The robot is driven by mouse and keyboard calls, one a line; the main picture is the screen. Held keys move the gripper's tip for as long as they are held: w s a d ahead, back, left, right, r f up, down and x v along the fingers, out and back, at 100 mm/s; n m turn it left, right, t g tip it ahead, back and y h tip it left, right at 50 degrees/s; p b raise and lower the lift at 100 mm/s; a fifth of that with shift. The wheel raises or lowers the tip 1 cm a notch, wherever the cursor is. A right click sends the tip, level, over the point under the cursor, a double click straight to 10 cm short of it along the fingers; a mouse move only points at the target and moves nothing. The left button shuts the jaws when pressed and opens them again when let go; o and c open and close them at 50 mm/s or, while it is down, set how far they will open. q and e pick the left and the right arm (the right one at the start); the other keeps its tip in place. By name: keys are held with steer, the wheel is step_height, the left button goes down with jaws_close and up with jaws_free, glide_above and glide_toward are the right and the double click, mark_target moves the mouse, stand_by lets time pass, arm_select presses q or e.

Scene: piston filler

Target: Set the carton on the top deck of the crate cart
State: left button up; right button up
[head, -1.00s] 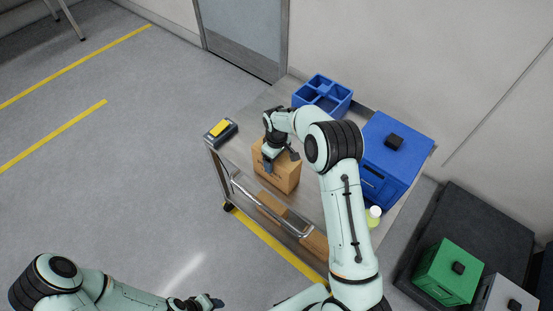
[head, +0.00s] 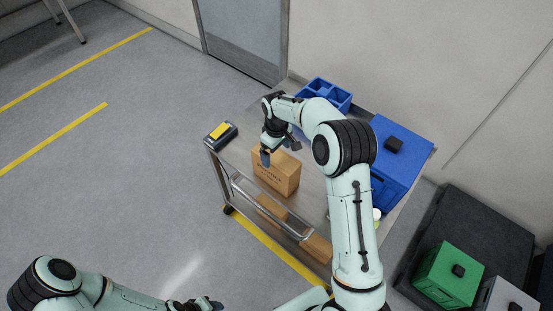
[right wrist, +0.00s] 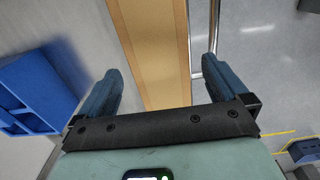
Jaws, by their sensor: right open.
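The brown carton (head: 277,179) stands upright on the top deck of the crate cart (head: 237,162), near its front rail. My right gripper (head: 279,153) is open just above the carton, with its fingers pointing down. In the right wrist view the open right gripper (right wrist: 162,68) has one finger on each side of the carton (right wrist: 155,45), with gaps visible. My left gripper (head: 200,303) is low at the bottom edge of the head view, away from the cart; its jaws are too small to read.
On the deck are a blue divided tray (head: 343,94), a blue crate (head: 402,165) and a dark device with a yellow top (head: 220,131). More cartons (head: 317,246) lie on the lower shelf. Green (head: 447,272) and grey crates stand at the lower right.

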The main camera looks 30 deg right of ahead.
step_height(320, 180, up, 5)
steer(key=shift+r, duration=0.15)
stand_by(0.6)
